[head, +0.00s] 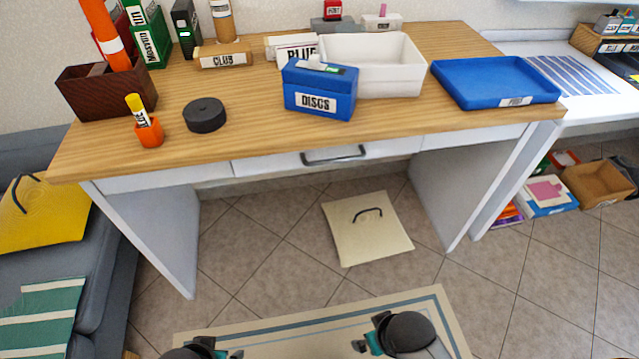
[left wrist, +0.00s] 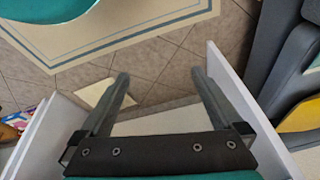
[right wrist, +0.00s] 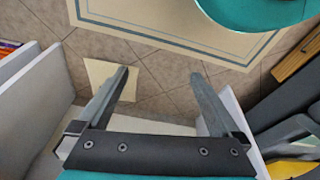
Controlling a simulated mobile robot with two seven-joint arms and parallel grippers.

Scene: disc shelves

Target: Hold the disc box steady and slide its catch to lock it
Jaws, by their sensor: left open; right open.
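The blue disc box (head: 319,88) labelled DISCS stands closed on the wooden desk (head: 250,139), near the middle. On its lid are a white catch piece (head: 315,63) and a small green patch; whether the catch is locked is too small to tell. My left gripper (left wrist: 158,90) is open and empty in the left wrist view, its two fingers spread over the floor. My right gripper (right wrist: 160,85) is open and empty in the right wrist view. Both arms show only at the bottom of the head view, well short of the desk. Neither gripper touches the box.
A white bin (head: 372,80) stands right behind the box. A blue tray (head: 495,83) lies to the right. A black roll (head: 205,115) and an orange cup (head: 149,132) stand to the left. The desk front before the box is clear. A drawer handle (head: 334,156) sticks out below.

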